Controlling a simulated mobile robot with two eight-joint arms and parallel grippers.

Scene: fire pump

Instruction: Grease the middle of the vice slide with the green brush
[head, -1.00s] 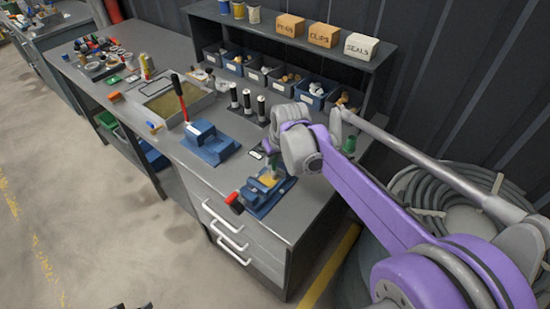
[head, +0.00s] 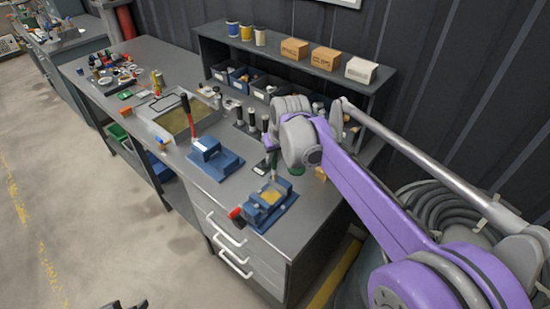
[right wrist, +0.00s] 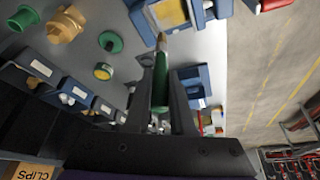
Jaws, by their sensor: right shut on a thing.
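The small blue vice (head: 287,213) with a red handle end (head: 236,213) sits near the bench's front right corner. Its slide shows a yellow patch (head: 270,197) on top. My right gripper (right wrist: 160,75) is shut on the green brush (right wrist: 160,88), whose handle lies between the two dark fingers. The brush's tan tip (right wrist: 162,42) points toward the vice, which also shows in the right wrist view (right wrist: 196,18). In the head view the brush tip is just above the vice; contact cannot be told. A dark piece at the bottom edge may be my left gripper (head: 126,305).
A blue press with a red lever (head: 214,160) stands left of the vice. Behind are a tray (head: 178,115), dark cylinders (head: 252,118), bins (head: 237,77) and a shelf with labelled boxes (head: 326,58). A green ring and brass fitting (right wrist: 66,25) lie nearby.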

